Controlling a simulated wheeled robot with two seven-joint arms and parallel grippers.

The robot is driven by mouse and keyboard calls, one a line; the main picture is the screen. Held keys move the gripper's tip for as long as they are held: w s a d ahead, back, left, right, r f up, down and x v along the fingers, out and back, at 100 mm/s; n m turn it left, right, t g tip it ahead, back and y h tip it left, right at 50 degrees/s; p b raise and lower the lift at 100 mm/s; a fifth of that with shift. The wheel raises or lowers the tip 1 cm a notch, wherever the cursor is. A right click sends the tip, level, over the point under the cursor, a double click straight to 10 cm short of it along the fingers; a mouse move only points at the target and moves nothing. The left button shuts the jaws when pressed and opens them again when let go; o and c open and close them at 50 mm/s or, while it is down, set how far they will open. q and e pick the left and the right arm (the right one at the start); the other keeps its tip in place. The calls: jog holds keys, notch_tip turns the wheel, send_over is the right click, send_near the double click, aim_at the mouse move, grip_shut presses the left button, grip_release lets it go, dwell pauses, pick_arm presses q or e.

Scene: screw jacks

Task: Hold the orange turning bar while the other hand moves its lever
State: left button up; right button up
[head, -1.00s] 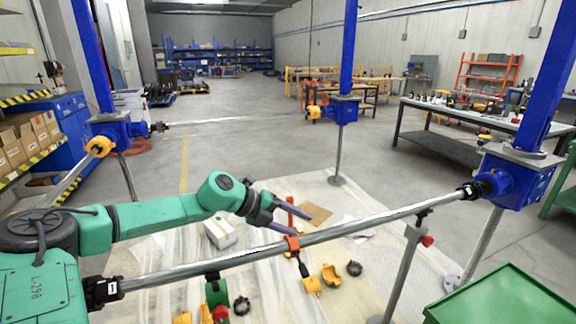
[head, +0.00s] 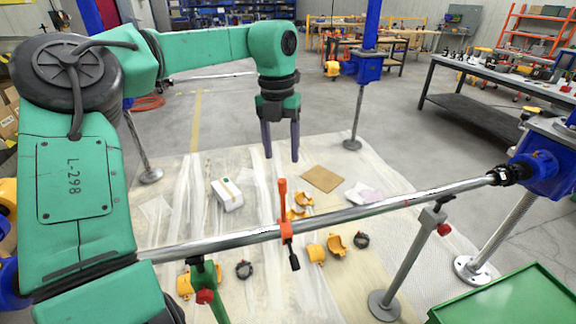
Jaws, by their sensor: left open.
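The orange turning bar (head: 282,193) stands upright from an orange clamp (head: 286,231) around the long metal shaft (head: 365,208). A short black-ended lever (head: 294,261) hangs below the clamp. My left gripper (head: 282,156) points down with its two dark fingers apart and nothing between them. In the picture its fingertips are a little above the top of the orange bar; I cannot tell how far apart they are in depth. My right gripper is not in view.
The shaft runs right to a blue screw jack (head: 546,172) and rests on a grey stand (head: 408,262) and a green stand (head: 205,285). Yellow parts (head: 337,244), a white box (head: 227,195) and brown cardboard (head: 322,179) lie on the floor sheet. A green table (head: 510,300) is at lower right.

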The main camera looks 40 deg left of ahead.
aim_at(283, 192)
pick_arm(q)
jog(key=f, duration=0.4)
jog(key=f+p, duration=0.1)
jog(key=f, duration=0.3)
jog(key=shift+s+d+f, duration=0.1)
jog(key=shift+s+f, duration=0.1)
jog(key=shift+f, duration=0.05)
notch_tip(283, 192, down, 3)
jog(key=shift+w+d, duration=0.1)
jog(key=shift+w, duration=0.05)
jog(key=shift+f+p, duration=0.25)
jog(key=shift+p, duration=0.05)
jog(key=shift+f, duration=0.1)
jog(key=c, duration=1)
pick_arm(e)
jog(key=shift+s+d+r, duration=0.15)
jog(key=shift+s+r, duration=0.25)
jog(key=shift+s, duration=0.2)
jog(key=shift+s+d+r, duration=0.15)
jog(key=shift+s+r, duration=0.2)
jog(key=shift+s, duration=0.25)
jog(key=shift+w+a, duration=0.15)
